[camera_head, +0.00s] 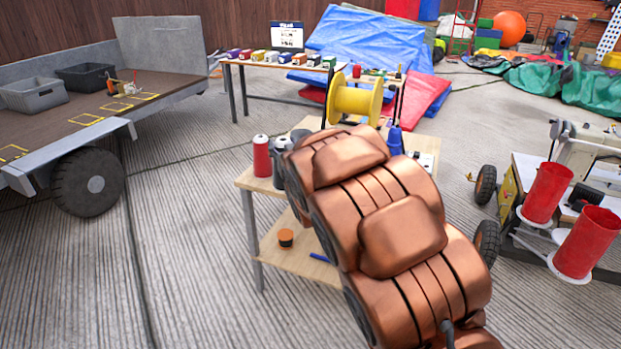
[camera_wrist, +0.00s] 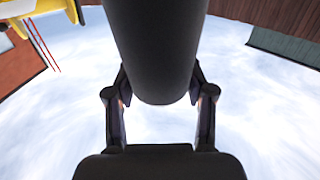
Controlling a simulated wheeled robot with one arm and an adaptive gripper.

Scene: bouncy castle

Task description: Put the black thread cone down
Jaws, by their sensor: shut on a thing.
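In the wrist view the black thread cone (camera_wrist: 155,50) fills the upper middle as a smooth, dark rounded body. My gripper (camera_wrist: 160,85) has one finger on each side of it and is shut on it. In the head view my copper-coloured arm covers the gripper and part of the wooden work table (camera_head: 249,182). A dark grey cone (camera_head: 281,160) stands at the table's left, partly behind my arm. I cannot tell what lies directly under the held cone.
A red thread cone (camera_head: 262,157) stands near the table's left edge. A large yellow spool (camera_head: 355,101) is at its back. An orange-topped spool (camera_head: 286,238) sits on the lower shelf. A trailer (camera_head: 105,95) is at left, and a sewing machine cart with red cones (camera_head: 547,193) at right.

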